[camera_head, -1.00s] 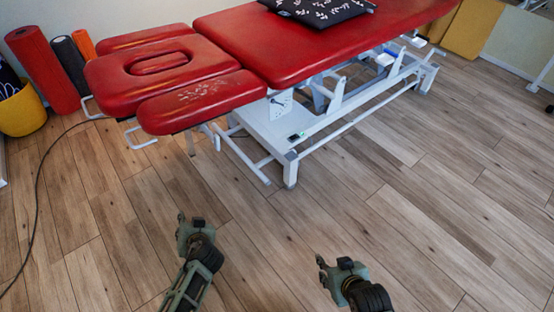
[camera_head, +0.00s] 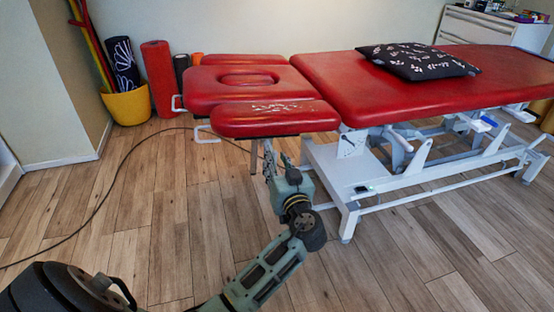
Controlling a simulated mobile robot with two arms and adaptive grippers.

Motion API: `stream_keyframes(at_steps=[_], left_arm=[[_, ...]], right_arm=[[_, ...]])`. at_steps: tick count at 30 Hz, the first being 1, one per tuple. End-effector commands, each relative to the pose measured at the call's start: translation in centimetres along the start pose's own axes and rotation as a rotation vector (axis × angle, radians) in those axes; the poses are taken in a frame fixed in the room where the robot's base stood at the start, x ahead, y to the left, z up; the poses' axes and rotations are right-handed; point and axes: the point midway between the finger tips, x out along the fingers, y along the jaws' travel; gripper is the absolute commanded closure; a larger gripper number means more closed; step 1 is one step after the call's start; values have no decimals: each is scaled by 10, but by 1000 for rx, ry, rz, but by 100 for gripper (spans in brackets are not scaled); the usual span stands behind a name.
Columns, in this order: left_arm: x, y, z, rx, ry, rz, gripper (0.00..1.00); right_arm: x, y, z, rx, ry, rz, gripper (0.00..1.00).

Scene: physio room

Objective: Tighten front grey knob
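The red treatment table (camera_head: 420,85) stands at the upper right, with its red headrest section (camera_head: 275,117) at its left end. My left gripper (camera_head: 277,158) is raised just below the front edge of the front headrest pad, left of the white frame. Its fingers look spread apart, with nothing seen between them. I cannot clearly make out a grey knob; the space under the pad behind the gripper is partly hidden. A small dark fitting (camera_head: 346,142) shows on the white bracket right of the gripper. My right gripper is out of view.
The white base frame (camera_head: 347,205) stands on the floor right of my gripper. A black cable (camera_head: 105,195) crosses the floor at left. A yellow basket (camera_head: 128,105) and rolls stand by the wall. The front floor is open.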

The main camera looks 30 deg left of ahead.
Motion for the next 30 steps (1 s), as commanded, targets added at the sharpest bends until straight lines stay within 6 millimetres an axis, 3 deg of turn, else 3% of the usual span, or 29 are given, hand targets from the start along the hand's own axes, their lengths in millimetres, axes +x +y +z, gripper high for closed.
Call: stream_keyframes(at_steps=[6, 14, 24, 30], left_arm=[[18, 0, 1, 1, -1, -1, 71], [19, 0, 1, 1, -2, 0, 71], [19, 0, 1, 1, -2, 0, 100], [19, -1, 1, 2, -2, -1, 100]], right_arm=[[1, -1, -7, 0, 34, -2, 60], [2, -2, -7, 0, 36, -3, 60], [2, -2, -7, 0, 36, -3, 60], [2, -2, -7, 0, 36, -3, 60]])
